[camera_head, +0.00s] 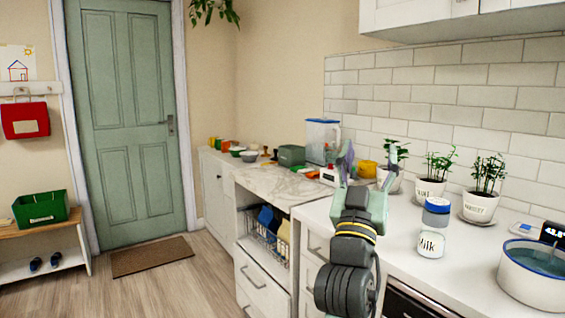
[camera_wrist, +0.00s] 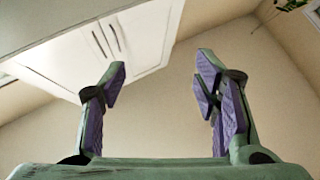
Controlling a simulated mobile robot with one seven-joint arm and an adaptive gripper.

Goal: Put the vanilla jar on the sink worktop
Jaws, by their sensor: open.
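No jar with a readable vanilla label shows. A jar with a blue lid (camera_head: 436,212) stands upright on the white worktop (camera_head: 405,265) at the right, behind a white pot marked "Milk" (camera_head: 431,244). I cannot tell whether the blue-lidded jar is the vanilla one. My gripper (camera_head: 346,160) points up in front of the worktop, left of these jars and apart from them. Its fingers are spread and empty in the wrist view (camera_wrist: 163,72), with only wall, ceiling and a white cupboard beyond them.
Potted herbs (camera_head: 430,185) line the tiled wall. A white tub of water (camera_head: 531,275) stands at the right. Several small bowls and jars stand farther back.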

